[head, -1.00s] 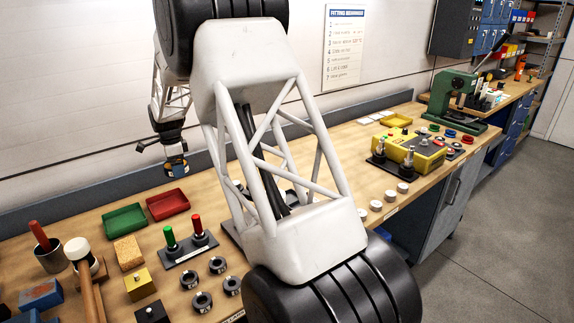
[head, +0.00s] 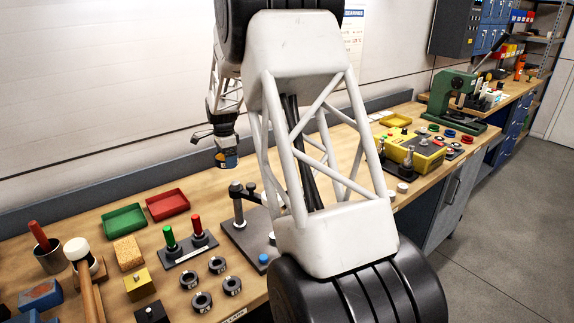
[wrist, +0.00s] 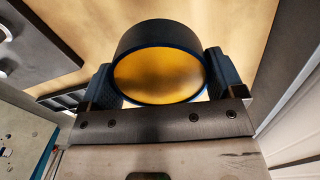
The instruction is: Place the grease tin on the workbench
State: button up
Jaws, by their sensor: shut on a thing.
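The grease tin (head: 227,161) is a short, round, dark tin with a blue edge and an orange-yellow patch. My gripper (head: 226,150) is shut on it and holds it above the back part of the wooden workbench (head: 207,180). In the wrist view the tin (wrist: 158,70) sits between the two dark fingers of my gripper (wrist: 160,88), its round yellow face towards the camera. Bare wood shows behind the tin there. The gap between tin and bench cannot be judged exactly.
A red tray (head: 167,205) and a green tray (head: 124,220) lie to the left. A dark stand with a post (head: 238,205) is in front. Red and green handled tools (head: 197,238) stand nearby. The back wall is close behind. My arm link hides the middle of the bench.

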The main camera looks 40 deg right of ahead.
jog(key=shift+f, duration=3.1)
jog(key=shift+f, duration=1.85)
jog(key=shift+f, duration=0.1)
jog(key=o, duration=0.9)
jog(key=shift+f, duration=0.1)
jog(key=shift+c, duration=0.2)
notch_tip(320, 180, up, 12)
jog(key=shift+r, duration=0.2)
